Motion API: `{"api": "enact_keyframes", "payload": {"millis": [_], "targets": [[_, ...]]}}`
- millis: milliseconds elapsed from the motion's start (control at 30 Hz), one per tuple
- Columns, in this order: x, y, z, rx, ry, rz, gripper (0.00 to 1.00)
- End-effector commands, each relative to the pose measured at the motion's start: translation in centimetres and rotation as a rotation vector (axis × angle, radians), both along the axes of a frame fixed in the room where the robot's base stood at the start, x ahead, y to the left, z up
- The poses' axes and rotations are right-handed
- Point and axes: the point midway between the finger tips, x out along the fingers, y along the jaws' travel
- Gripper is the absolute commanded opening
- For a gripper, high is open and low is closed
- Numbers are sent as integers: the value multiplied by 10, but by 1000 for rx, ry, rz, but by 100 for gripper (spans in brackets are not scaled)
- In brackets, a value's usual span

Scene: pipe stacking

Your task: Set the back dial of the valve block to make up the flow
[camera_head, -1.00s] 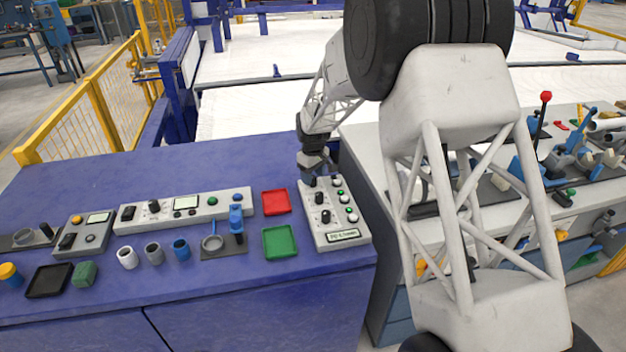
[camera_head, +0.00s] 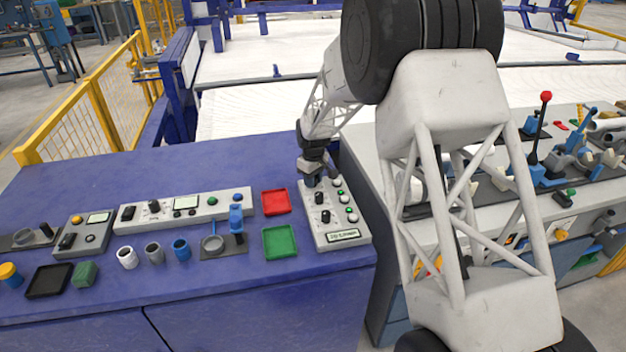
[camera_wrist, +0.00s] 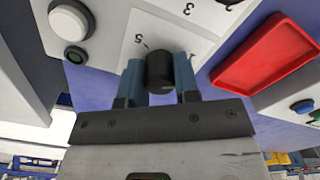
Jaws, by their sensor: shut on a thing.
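The valve block (camera_head: 330,224) is a light grey box near the right end of the blue table, with dark dials in a row, white buttons with green lights beside them, and a small display (camera_head: 343,236) at its front. My gripper (camera_head: 312,180) is at the back end of the block, over the back dial, which it hides in the head view. In the wrist view the black back dial (camera_wrist: 160,72) sits between the two blue fingers of my gripper (camera_wrist: 160,85), which are shut on it. Scale marks show beside it. The display digits are too small to read surely.
A red tray (camera_head: 276,202) and a green tray (camera_head: 280,242) lie left of the block. A long grey panel (camera_head: 184,208) and several cups stand further left. A grey bench with levers (camera_head: 545,130) is at the right.

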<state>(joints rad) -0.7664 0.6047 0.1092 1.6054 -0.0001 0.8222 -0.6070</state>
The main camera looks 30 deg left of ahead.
Motion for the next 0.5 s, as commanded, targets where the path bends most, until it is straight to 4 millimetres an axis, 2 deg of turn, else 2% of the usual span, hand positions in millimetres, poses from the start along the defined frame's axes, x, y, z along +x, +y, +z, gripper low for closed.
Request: {"api": "enact_keyframes", "payload": {"millis": [267,500], "targets": [[0,0,-1,-1,1,-36,6],[0,0,0,-1,0,-148,6]]}}
